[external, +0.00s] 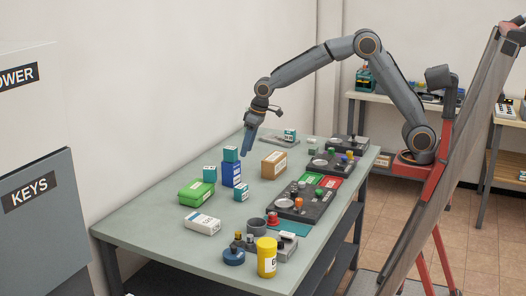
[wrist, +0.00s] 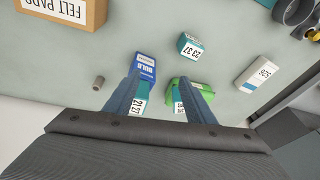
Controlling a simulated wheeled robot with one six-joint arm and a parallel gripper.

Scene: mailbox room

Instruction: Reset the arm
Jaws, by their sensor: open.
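My arm arches over the table from its base at the right. My gripper (external: 248,140) points down above the far left part of the table (external: 150,226). In the wrist view its two fingers (wrist: 163,92) are spread apart with nothing held between them. Beyond the fingers in that view are a blue bulb box (wrist: 146,66) with a teal box (wrist: 140,108) on it, and a green box (wrist: 203,87) with another teal box on it. The fingers partly cover these boxes. The blue box also shows in the external view (external: 231,175), near and below the gripper.
A brown felt pads box (external: 274,163), a loose teal box (external: 241,192) and a white box (external: 202,223) stand on the table. Dark panels (external: 304,203) line its right side. A yellow can (external: 267,258) stands at the front. A wall borders the left side.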

